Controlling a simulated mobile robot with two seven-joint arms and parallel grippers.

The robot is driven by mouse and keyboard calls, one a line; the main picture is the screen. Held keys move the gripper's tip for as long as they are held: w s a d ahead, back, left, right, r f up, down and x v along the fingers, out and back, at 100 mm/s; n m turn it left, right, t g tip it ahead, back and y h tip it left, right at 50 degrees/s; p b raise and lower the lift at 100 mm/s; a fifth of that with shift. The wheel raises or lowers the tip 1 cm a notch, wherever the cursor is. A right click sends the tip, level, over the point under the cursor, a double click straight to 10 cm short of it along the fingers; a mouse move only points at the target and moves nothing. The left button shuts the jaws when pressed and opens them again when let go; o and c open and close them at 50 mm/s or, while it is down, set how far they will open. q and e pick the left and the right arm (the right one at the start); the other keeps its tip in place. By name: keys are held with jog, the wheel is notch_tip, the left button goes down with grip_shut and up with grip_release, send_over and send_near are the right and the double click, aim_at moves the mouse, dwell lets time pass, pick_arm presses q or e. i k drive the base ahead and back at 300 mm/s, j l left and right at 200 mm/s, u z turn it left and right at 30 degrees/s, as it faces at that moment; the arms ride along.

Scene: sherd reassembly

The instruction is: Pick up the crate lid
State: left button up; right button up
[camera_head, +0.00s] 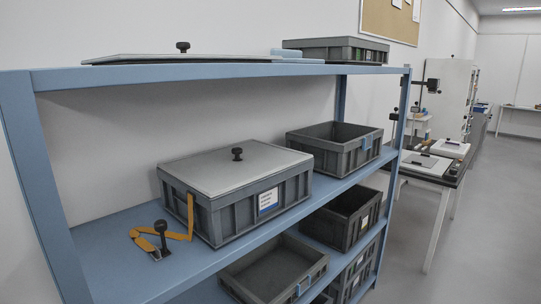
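A grey crate (232,212) stands on the middle shelf of a blue rack. A flat light grey crate lid (205,170) with a black knob (237,154) in its middle lies on top and covers the crate. A white and blue label is on the crate's front. A second flat grey lid (145,59) with a black knob (183,46) lies on the top shelf. Neither of my grippers shows in the head view.
The blue rack (60,190) has an upright at the left front. An orange strap with a black knobbed piece (161,238) lies left of the crate. Open crates stand to the right (333,151) and below (272,270). A table (440,165) stands beyond the rack. The floor at right is clear.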

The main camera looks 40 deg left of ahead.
aim_at(215, 172)
jog(key=i+u, duration=0.2)
jog(key=i, duration=0.35)
jog(key=i+l+u, duration=0.15)
jog(key=i, duration=0.4)
jog(key=i+l+u, duration=0.1)
jog(key=i+u, duration=0.15)
jog(key=u, duration=0.15)
jog(key=i+l+u, duration=0.2)
jog(key=u, duration=0.25)
jog(key=i+l+u, duration=0.2)
jog(key=u, duration=0.2)
jog(key=i+l+u, duration=0.15)
jog(key=l+u, duration=0.25)
jog(key=i+l+u, duration=0.1)
jog(key=l+u, duration=0.2)
jog(key=u, duration=0.15)
jog(key=l+u, duration=0.4)
jog(key=i, duration=0.05)
